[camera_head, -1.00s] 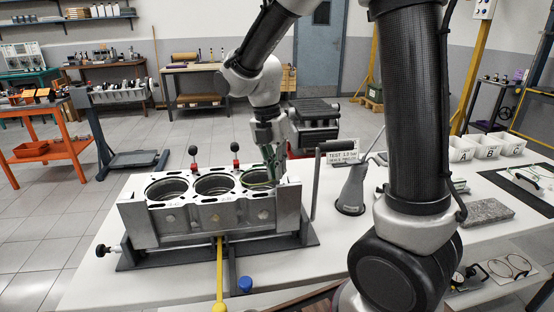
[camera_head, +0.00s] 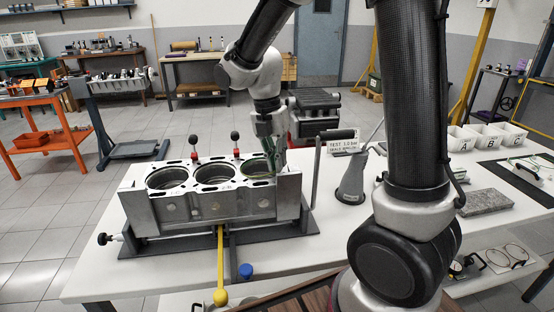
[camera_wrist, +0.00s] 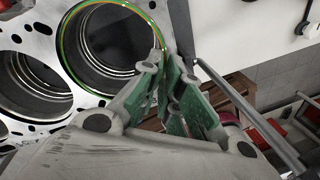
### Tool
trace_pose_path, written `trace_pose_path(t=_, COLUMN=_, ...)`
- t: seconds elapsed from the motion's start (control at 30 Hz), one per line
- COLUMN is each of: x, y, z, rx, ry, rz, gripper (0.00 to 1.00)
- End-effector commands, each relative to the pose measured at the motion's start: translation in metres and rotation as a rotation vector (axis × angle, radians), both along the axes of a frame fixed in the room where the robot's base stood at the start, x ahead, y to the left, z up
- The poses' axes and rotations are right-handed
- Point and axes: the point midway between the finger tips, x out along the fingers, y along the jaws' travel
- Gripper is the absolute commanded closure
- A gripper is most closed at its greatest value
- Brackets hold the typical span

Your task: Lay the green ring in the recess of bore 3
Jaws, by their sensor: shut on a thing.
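The engine block (camera_head: 212,208) stands in its fixture on the white bench, its bores in a row. The green ring (camera_wrist: 68,22) shows in the wrist view as a thin green and orange line around the rim of the right-end bore (camera_wrist: 110,40). In the head view it is a faint green line (camera_head: 258,179) there. My gripper (camera_wrist: 164,58) is shut on the ring's right edge, low over the block's top; in the head view it is above the right end (camera_head: 272,168). The fingers partly hide the ring. I cannot tell whether it lies flat in the recess.
Red-and-black levers (camera_head: 194,147) stand behind the block. An upright dark bar (camera_head: 318,170) and a grey conical stand (camera_head: 351,185) are close on its right. White bins (camera_head: 461,138) are farther right.

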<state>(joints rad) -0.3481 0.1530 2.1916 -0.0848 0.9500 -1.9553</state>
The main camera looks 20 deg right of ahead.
Motion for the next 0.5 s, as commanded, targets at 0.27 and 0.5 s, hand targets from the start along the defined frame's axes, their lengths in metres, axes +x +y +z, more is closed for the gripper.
trace_pose_path(t=0.27, x=0.0000, y=0.0000, z=0.0001, rx=0.000, ry=0.000, rz=0.000, gripper=0.86)
trace_pose_path(t=0.5, x=0.0000, y=0.0000, z=0.0001, rx=0.000, ry=0.000, rz=0.000, gripper=0.69)
